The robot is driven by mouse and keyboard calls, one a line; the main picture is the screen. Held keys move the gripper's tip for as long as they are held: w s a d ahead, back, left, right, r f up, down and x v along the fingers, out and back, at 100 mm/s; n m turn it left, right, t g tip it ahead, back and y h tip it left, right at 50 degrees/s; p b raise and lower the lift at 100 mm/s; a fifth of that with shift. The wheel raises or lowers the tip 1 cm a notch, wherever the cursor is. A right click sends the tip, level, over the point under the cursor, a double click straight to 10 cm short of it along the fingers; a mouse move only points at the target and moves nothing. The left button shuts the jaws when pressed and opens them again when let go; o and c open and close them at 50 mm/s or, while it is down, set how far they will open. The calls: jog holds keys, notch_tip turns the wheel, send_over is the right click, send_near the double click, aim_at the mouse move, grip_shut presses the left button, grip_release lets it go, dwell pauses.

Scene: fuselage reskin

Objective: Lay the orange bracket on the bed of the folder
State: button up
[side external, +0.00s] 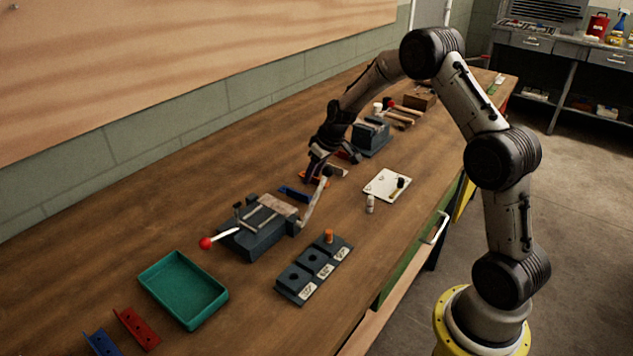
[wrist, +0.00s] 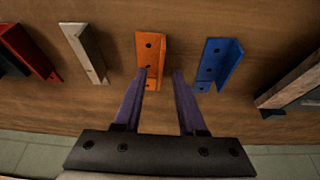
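The orange bracket (wrist: 151,58) lies on the bench in the wrist view, a flat strip with holes and a raised edge. In the side external view only a bit of the orange bracket (side external: 305,180) shows beneath my gripper (side external: 314,172). My gripper is open; its purple fingers (wrist: 159,76) point down at the bracket's near end, one on each side. I cannot tell whether they touch it. The folder (side external: 262,232), a dark grey-blue block with bars on top and a red-knobbed lever, stands left of my gripper. Its edge appears at right in the wrist view (wrist: 292,88).
A blue bracket (wrist: 217,64) lies between the orange bracket and the folder. A pale bracket (wrist: 83,52) and a red one (wrist: 27,52) lie on the other side. A green tray (side external: 183,290), a holed block (side external: 313,270) and a white board (side external: 387,185) stand nearby.

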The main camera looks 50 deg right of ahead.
jog(key=shift+f, duration=0.2)
dwell(0.4)
grip_shut()
dwell(1.2)
